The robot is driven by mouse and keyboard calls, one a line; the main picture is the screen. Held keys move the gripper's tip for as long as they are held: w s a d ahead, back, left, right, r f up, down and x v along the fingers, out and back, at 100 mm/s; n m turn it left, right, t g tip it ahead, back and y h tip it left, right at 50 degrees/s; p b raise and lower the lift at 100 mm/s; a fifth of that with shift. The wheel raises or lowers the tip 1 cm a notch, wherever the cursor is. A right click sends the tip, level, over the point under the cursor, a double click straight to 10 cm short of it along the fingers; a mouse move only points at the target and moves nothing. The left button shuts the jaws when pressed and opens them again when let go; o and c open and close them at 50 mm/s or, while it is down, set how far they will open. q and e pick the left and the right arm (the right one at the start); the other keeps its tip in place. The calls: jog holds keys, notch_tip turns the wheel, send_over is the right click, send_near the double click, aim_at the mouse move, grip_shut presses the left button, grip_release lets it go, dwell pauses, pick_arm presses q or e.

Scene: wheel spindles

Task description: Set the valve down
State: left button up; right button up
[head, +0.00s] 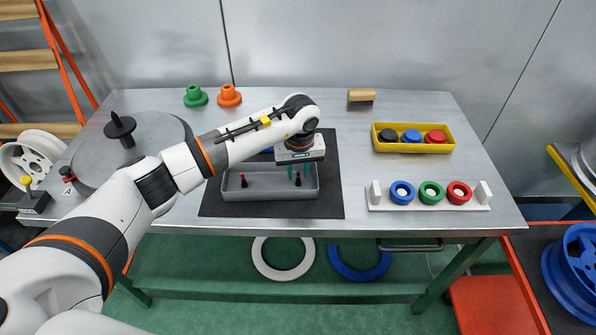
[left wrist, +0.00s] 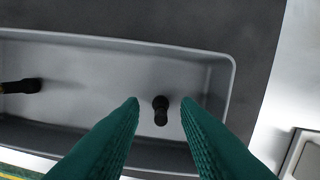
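A grey tray (head: 270,193) lies on a dark mat. A small black valve (head: 298,181) is at the tray's right end, and in the left wrist view the black valve (left wrist: 160,112) shows between my green fingertips, with a gap on each side. My left gripper (head: 299,171) points down over that end of the tray, open and not touching the valve. A second valve with a red top (head: 243,180) is at the tray's left end; its dark body (left wrist: 22,86) shows at the left of the left wrist view. My right gripper is not in view.
A yellow bin (head: 412,148) with black, blue and red parts stands at the right. In front of it a white rack (head: 429,204) holds blue, green and red rings. Green (head: 195,97) and orange (head: 229,96) flanged parts stand at the back. A grey turntable (head: 165,135) is at left.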

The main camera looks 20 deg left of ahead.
pick_arm(q)
notch_tip(320, 180, up, 11)
jog(key=s+b, duration=0.1)
jog(key=shift+d+b, duration=0.3)
jog(key=shift+b, duration=0.05)
